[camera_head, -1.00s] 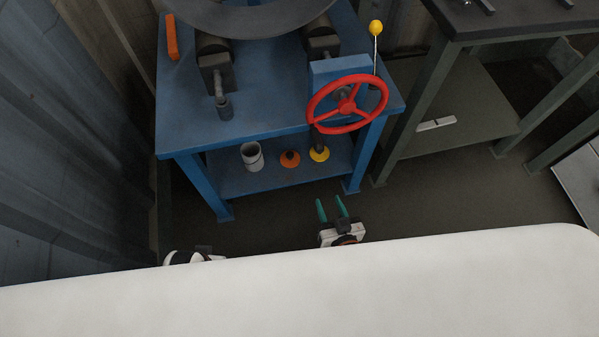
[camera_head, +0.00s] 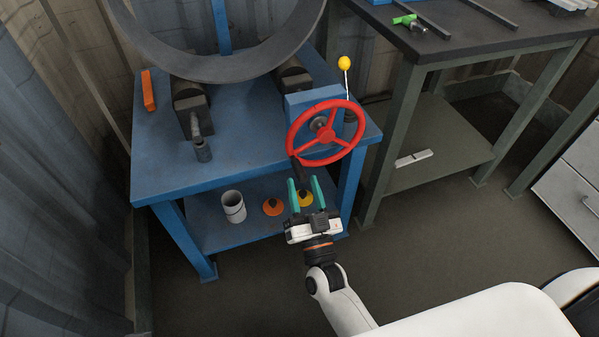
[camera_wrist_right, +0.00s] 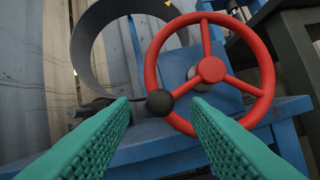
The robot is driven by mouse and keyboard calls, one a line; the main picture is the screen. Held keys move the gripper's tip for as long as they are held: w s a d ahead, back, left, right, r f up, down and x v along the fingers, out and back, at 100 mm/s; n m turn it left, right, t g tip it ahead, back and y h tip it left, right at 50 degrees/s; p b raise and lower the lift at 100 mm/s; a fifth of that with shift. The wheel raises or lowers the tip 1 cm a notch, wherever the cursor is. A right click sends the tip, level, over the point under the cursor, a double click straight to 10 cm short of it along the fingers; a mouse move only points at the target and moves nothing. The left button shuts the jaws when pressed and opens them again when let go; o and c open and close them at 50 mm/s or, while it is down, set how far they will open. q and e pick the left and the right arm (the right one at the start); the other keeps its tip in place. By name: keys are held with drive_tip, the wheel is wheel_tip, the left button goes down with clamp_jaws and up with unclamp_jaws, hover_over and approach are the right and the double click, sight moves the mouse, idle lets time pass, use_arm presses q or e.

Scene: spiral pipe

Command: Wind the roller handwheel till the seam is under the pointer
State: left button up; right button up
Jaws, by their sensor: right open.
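The red handwheel (camera_head: 325,134) has spokes and stands at the front right of the blue roller bench (camera_head: 240,152). Its dark knob (camera_wrist_right: 160,102) sits on the lower left of the rim in the right wrist view. My right gripper (camera_head: 303,181) is open and empty, just below and in front of the wheel. Its green fingers point at the wheel, with the knob seen between the fingertips and apart from them. The large grey pipe ring (camera_head: 200,73) rests on the rollers (camera_head: 190,102). A small yellow tip (camera_wrist_right: 168,3) shows by the ring. I cannot make out the seam. My left gripper is out of view.
A yellow ball on a thin rod (camera_head: 344,63) stands behind the wheel. A dark table (camera_head: 450,40) stands close on the right. The floor in front is clear.

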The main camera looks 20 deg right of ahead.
sight(300, 173)
drive_tip(key=shift+x, duration=2.05)
drive_tip(key=shift+f, duration=0.1)
drive_tip(key=shift+c, duration=0.5)
clamp_jaws()
